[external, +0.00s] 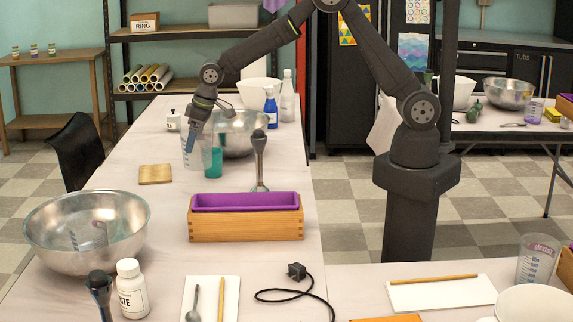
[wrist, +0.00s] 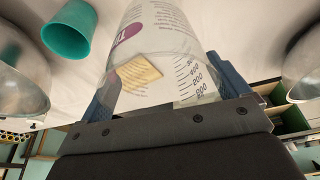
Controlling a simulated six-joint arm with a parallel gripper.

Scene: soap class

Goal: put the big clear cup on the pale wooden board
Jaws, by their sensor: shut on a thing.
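My gripper (external: 191,138) is shut on the big clear cup (external: 199,154) towards the back of the long table. In the wrist view the cup (wrist: 165,30) lies between my two fingers (wrist: 166,88); it has a purple label and a printed scale. The cup looks roughly upright in the external view. I cannot tell whether its base touches the table. The pale wooden board (external: 155,175) lies flat and bare on the table, to the left of the cup and nearer the camera. A pale yellowish patch, probably the board, shows through the cup in the wrist view.
A teal cup (external: 213,163) stands close right of the clear cup, with a steel bowl (external: 238,135) behind. A stick blender (external: 259,160) and a wooden box with purple liner (external: 246,217) are nearer. A big steel bowl (external: 87,232) stands front left. Tabletop around the board is clear.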

